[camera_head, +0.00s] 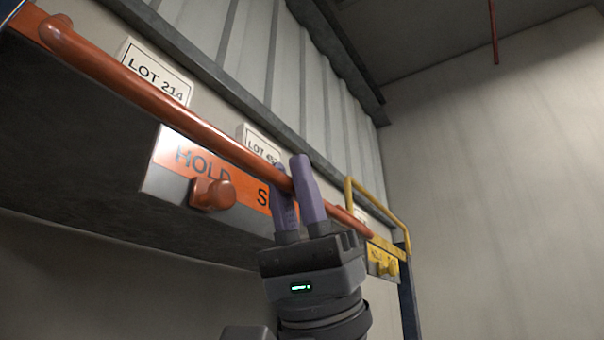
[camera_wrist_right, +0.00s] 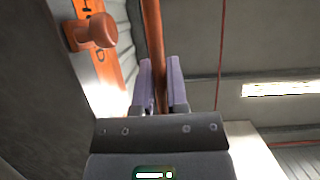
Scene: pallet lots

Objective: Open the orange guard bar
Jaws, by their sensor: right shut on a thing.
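The orange guard bar (camera_head: 160,103) runs slanting across the front of a shelf in the head view, from the upper left down to the right. My right gripper (camera_head: 293,182) has its two purple fingers shut on the bar, toward its right part. In the right wrist view the bar (camera_wrist_right: 153,45) passes between the fingers of the gripper (camera_wrist_right: 162,82). An orange knob (camera_head: 212,194) sticks out below the bar on an orange and silver plate with "HOLD" on it; it also shows in the right wrist view (camera_wrist_right: 103,30). My left gripper is not in view.
A yellow bar (camera_head: 380,207) and a yellow knob (camera_head: 385,267) are right of my gripper. White lot labels (camera_head: 155,72) sit behind the orange bar. A ribbed metal panel (camera_head: 250,45) rises behind. The space before the right wall (camera_head: 490,180) looks clear.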

